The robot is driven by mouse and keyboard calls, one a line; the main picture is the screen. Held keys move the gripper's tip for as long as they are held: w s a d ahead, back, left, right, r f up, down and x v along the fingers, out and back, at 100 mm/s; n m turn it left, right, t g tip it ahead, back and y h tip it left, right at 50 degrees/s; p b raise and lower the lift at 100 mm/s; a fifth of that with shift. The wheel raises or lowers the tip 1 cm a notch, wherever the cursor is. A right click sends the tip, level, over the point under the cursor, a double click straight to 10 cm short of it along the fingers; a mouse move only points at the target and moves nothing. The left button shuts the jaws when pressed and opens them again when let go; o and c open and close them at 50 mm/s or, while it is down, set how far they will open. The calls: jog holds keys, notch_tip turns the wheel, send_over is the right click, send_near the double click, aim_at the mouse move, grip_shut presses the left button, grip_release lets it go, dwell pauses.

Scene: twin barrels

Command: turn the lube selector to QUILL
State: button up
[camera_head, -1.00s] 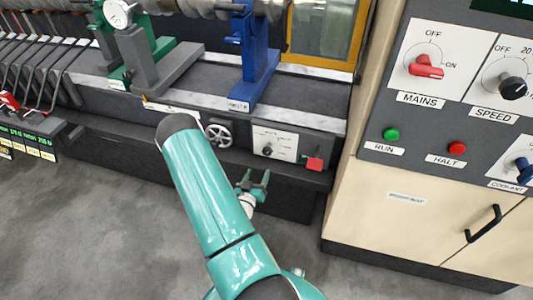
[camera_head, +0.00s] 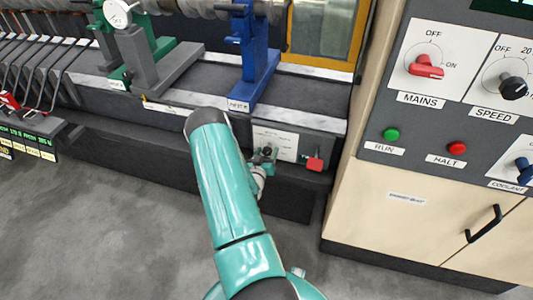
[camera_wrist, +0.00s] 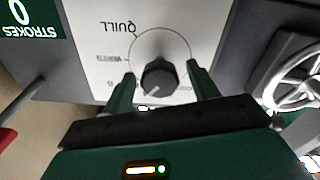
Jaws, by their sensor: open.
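The lube selector is a dark knob (camera_wrist: 158,77) on a white plate (camera_wrist: 90,25) with a printed arc. In the wrist view the plate appears upside down, with QUILL (camera_wrist: 122,28) at the upper left and another label below it. A small light mark shows on the knob's lower side. My gripper (camera_wrist: 162,88) is open, with one green finger on each side of the knob. Gaps show between knob and fingers. In the head view my gripper (camera_head: 263,160) is at the plate (camera_head: 283,145) and partly covers the knob.
A handwheel (camera_wrist: 295,80) is close beside the plate. The control cabinet (camera_head: 400,215) stands to the right. A blue stand (camera_head: 255,65) is above. Grey floor (camera_head: 120,220) is clear at the lower left.

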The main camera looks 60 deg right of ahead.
jog(key=c, duration=1)
jog(key=shift+m, duration=0.3)
jog(key=m, duration=0.8)
jog(key=shift+m, duration=0.4)
jog(key=m, duration=0.5)
jog(key=shift+s, duration=0.1)
jog(key=m, duration=0.4)
jog(key=shift+m, duration=0.3)
